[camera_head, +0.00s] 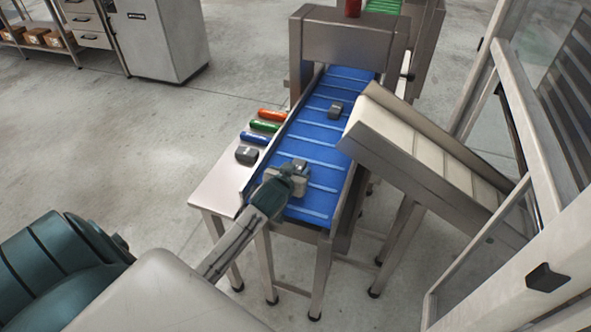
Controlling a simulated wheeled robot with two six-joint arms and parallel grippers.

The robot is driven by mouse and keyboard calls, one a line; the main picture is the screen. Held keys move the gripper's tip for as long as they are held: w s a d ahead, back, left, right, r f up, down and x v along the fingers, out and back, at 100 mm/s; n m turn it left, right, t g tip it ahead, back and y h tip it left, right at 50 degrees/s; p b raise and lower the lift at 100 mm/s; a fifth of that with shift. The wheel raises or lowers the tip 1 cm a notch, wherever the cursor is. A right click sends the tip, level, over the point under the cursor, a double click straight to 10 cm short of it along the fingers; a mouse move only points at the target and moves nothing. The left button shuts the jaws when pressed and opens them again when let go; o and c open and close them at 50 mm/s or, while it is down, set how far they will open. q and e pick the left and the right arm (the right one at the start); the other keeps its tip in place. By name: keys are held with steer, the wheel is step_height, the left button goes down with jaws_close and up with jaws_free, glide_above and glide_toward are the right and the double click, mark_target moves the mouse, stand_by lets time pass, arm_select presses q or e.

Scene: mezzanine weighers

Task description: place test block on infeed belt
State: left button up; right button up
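The infeed belt (319,153) is blue with cross ribs and runs up to a grey machine housing. My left gripper (299,167) is over its near end, seen from behind. Its fingers and anything between them are mostly hidden by the gripper body, and a small grey shape shows at the tip. I cannot tell whether that shape is finger or block. One small dark grey block (335,111) sits on the belt farther up, apart from the gripper. Another dark grey block (247,154) lies on the side shelf left of the belt. My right gripper is out of view.
Orange (272,114), green (265,126) and blue (255,138) rods lie on the side shelf (217,186). A sloped beige conveyor (420,150) stands close on the belt's right. A glazed frame (524,130) stands farther right. The floor at left is clear.

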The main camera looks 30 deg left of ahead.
arm_select(q)
steer(key=shift+o, duration=1.1)
steer(key=shift+s+r, duration=0.1)
steer(key=shift+r, duration=0.05)
steer(key=v, duration=0.4)
steer(key=shift+s, duration=0.15)
steer(key=v, duration=0.6)
steer(key=shift+s+d, duration=0.1)
steer(key=shift+s, duration=0.1)
steer(key=shift+s+d+r, duration=0.1)
steer(key=shift+s+r, duration=0.15)
steer(key=shift+s, duration=0.3)
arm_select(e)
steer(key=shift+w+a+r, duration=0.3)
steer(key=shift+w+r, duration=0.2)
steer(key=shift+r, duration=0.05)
